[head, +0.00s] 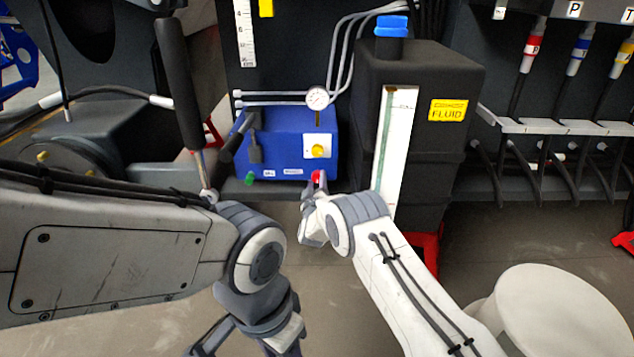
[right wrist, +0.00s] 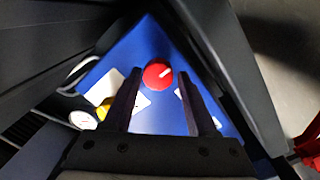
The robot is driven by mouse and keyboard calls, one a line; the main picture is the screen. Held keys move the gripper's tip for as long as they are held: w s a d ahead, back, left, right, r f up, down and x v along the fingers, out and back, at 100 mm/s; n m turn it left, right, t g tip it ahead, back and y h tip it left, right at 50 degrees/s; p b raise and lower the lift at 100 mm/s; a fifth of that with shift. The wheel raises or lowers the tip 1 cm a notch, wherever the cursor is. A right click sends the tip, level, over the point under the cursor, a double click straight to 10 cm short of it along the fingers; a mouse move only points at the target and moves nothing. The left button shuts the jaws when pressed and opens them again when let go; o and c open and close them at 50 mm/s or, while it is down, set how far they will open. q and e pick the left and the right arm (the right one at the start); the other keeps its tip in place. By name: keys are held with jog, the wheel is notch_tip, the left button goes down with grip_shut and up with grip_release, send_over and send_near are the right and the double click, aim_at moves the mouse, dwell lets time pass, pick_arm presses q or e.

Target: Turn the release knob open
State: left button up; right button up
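The release knob (right wrist: 155,77) is a round red knob with a white mark, on the blue pump box (head: 290,140). In the head view the red knob (head: 318,176) shows at the box's lower right. My right gripper (right wrist: 160,82) is open, its two dark fingers apart, with the knob between and just beyond their tips in the right wrist view. I cannot tell whether they touch it. In the head view the right gripper (head: 311,190) is just below the knob and partly covers it. My left gripper (head: 212,337) is low at the bottom edge, partly cut off.
A yellow knob (head: 318,151) on a white plate and a green knob (head: 249,179) are also on the box. A gauge (head: 317,97) stands above it. The black fluid tank (head: 440,120) stands close on the right. A black-handled lever (head: 178,75) rises at left.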

jog(key=shift+o, duration=0.6)
jog(key=shift+s, duration=0.15)
jog(key=s+p, duration=0.4)
jog(key=s, duration=0.6)
jog(key=shift+a, duration=0.2)
jog(key=shift+s, duration=0.1)
